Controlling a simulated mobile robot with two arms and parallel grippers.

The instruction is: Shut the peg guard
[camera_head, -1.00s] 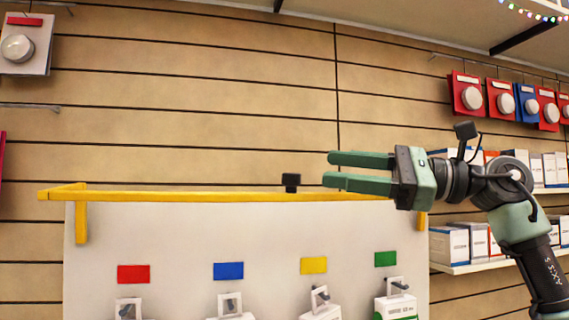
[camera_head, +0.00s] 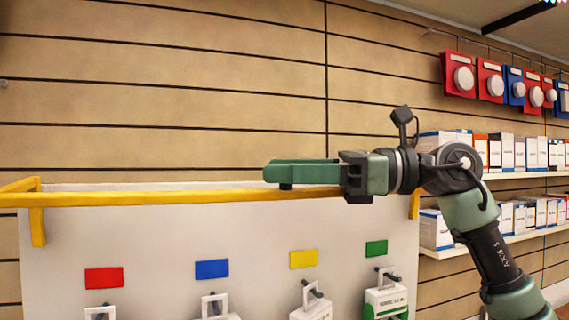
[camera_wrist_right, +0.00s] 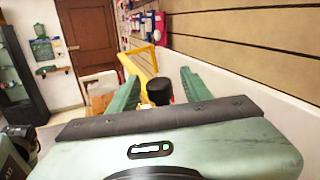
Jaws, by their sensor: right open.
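The peg guard (camera_head: 150,197) is a yellow frame along the top of a pale panel, with a short arm at its left end. Its black knob (camera_head: 286,187) shows just under my right fingers. My right gripper (camera_head: 275,170) lies level at the bar, pointing left, its fingers overlapping in the head view. In the right wrist view the open right gripper (camera_wrist_right: 155,84) has the black knob (camera_wrist_right: 160,92) between its two green fingers, with gaps beside it. The yellow frame (camera_wrist_right: 140,68) runs on beyond. My left gripper is not in view.
Red, blue, yellow and green labels (camera_head: 212,269) sit on the panel above pegs with hanging white packs (camera_head: 386,298). Shelves of boxes (camera_head: 510,215) stand at right. The slatted wall (camera_head: 170,90) is behind. A brown door (camera_wrist_right: 90,45) shows far off in the wrist view.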

